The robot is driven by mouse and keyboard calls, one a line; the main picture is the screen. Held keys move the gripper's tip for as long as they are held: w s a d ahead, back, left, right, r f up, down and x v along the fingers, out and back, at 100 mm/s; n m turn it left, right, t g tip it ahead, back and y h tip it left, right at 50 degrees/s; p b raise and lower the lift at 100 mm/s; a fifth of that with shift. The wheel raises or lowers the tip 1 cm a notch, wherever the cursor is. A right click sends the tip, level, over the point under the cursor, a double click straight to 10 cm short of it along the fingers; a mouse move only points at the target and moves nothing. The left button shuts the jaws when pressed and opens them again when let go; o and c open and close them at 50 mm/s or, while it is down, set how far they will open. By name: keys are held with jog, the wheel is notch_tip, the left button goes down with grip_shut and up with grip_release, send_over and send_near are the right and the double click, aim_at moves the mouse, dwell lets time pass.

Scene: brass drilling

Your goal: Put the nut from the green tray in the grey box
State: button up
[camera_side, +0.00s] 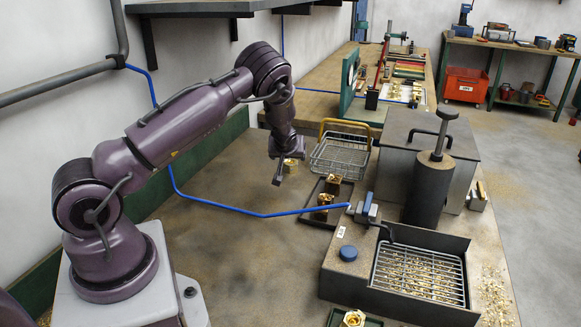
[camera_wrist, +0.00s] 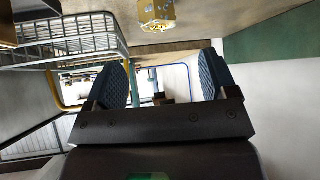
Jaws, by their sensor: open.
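A brass nut (camera_side: 352,318) sits in a dark green tray (camera_side: 333,318) at the bottom edge of the side view, partly cut off. Two grey boxes show: a large closed one (camera_side: 432,140) at the back right, and a low one (camera_side: 345,273) with a wire grate. I cannot tell which is the task's box. My gripper (camera_side: 278,181) hangs above the bench, well behind the green tray. In the wrist view my gripper (camera_wrist: 160,80) has its two blue-padded fingers wide apart with nothing between them.
A wire basket (camera_side: 340,157) and a dark tray (camera_side: 345,188) with brass pieces lie right of my gripper. Another brass piece (camera_side: 291,166) is close behind it. A blue hose (camera_side: 270,215) crosses the bench. A dark cylinder (camera_side: 428,190) stands by the grate. The left bench is clear.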

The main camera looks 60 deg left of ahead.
aim_at(291, 162)
jog(key=shift+x, duration=4.5)
jog(key=c, duration=1.3)
jog(key=shift+w+r, duration=0.1)
jog(key=shift+r, duration=0.05)
jog(key=shift+c, duration=0.3)
